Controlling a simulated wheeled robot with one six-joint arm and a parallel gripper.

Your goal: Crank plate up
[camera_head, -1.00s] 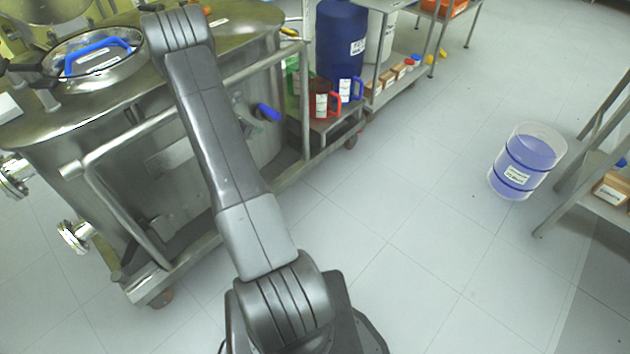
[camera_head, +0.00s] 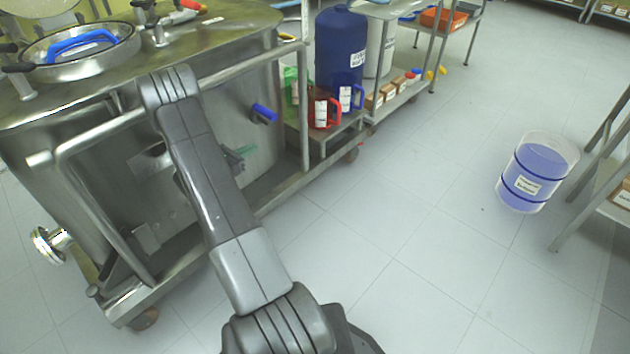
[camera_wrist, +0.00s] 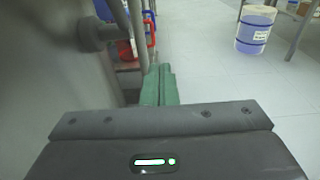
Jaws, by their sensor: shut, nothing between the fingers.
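The steel reactor vessel (camera_head: 215,110) stands at the left in the head view. A blue handle (camera_head: 264,113) sticks out from its front side, and a small plate-like part (camera_head: 150,162) shows on the wall further left. I cannot tell how these two connect. My gripper's green fingers (camera_head: 240,153) show beside my arm, below and left of the blue handle, near the vessel wall. In the wrist view, the gripper (camera_wrist: 160,82) is shut and empty. The blurred vessel wall (camera_wrist: 40,60) fills the left of that view, with a dark round knob (camera_wrist: 95,33) close by.
The vessel's frame rail (camera_head: 250,64) and post (camera_head: 304,110) border the arm. A blue drum (camera_head: 340,45), red jug (camera_head: 322,112) and blue jug (camera_head: 350,98) stand beyond on a low cart. A bucket (camera_head: 538,172) stands at right. The floor between is clear.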

